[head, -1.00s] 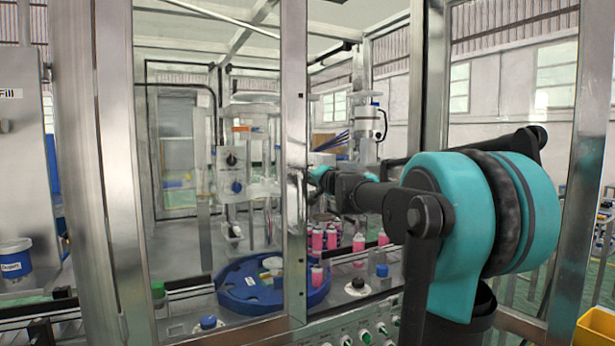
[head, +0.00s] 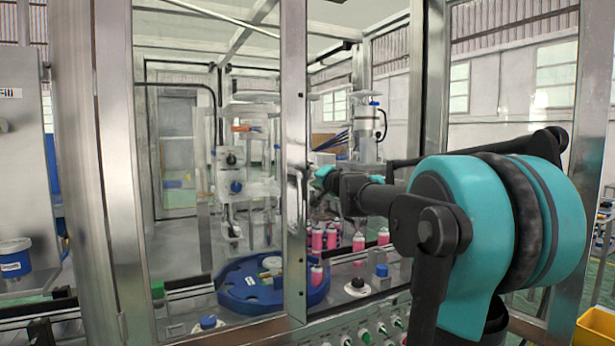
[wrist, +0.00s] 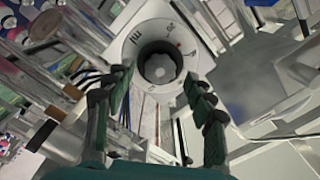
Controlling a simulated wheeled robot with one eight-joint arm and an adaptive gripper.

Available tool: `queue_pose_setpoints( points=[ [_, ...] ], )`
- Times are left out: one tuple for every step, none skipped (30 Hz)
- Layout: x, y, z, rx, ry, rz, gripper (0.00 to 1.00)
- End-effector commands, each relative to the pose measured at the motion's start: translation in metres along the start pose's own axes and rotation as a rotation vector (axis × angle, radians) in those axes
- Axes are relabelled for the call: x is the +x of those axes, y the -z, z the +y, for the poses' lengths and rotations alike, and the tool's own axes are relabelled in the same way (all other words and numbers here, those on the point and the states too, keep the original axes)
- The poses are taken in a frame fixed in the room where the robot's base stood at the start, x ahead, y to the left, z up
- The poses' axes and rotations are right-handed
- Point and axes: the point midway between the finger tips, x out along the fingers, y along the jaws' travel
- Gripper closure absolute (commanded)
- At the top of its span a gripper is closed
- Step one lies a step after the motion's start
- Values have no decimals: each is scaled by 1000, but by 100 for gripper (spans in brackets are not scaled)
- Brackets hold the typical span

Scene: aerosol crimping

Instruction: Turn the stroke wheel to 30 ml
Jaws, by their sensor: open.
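The stroke wheel (wrist: 160,65) shows in the wrist view as a round dark ring with a grey centre. A pale scale with dark markings, including "ml", surrounds it. A small red mark sits at the scale's upper right; the setting is too blurred to read surely. My gripper (wrist: 156,82) is open, its two dark green fingers on the left and right below the wheel's middle. Nothing is held between them. I cannot tell whether the fingertips touch the wheel. In the head view my wrist end is by the steel post, with the fingertips not clear.
A steel post (head: 295,200) stands left of my wrist in the head view. A blue round turntable (head: 235,293) lies below, with pink bottles (head: 331,237) beside it. A control panel with knobs (head: 365,337) runs along the front. A yellow bin (head: 595,327) is at lower right.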

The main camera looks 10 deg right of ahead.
Motion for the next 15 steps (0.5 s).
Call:
queue_pose_setpoints(
  points=[
    [-11,0,0,0,-1,1,45],
    [-16,0,0,0,-1,1,45],
    [-25,0,0,0,-1,1,45],
    [-30,0,1,0,-1,2,45],
    [-37,0,1,0,-1,2,45],
    [-44,0,1,0,-1,1,45],
    [-50,0,1,0,-1,1,45],
    [-55,0,1,0,-1,1,45],
    [-62,0,1,0,-1,2,45],
    [-67,0,1,0,-1,2,45],
    [-71,0,1,0,-1,1,45],
    [-77,0,0,0,-1,1,45],
    [-81,0,0,0,-1,1,45],
    [-84,0,1,0,-1,1,45],
    [-88,0,1,0,-1,1,45]
  ],
)
